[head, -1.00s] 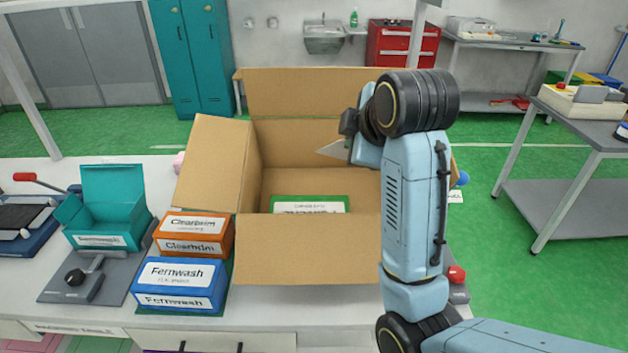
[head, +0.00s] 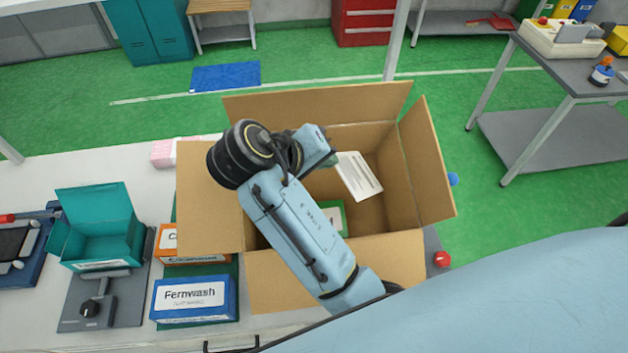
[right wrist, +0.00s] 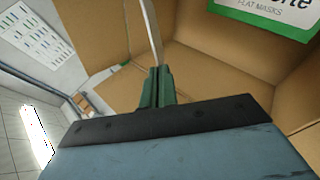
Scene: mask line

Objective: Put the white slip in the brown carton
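The brown carton (head: 428,165) stands open on the table with its flaps spread. My right gripper (head: 330,160) is over the carton's opening. It is shut on the white slip (head: 359,178), which hangs tilted with lines of print on its face. In the right wrist view the green fingers (right wrist: 156,88) pinch the slip (right wrist: 152,32), seen nearly edge-on, with carton walls around it. Whether the slip's lower edge touches anything inside I cannot tell. A green-and-white box (head: 333,216) lies in the carton, partly hidden by my arm. My left gripper is not in view.
Left of the carton are a blue Fernwash box (head: 194,298), an orange box (head: 196,258) partly under a flap, and an open teal box (head: 102,232). A red button (head: 442,259) is at the carton's right. A grey side table (head: 575,68) stands farther right.

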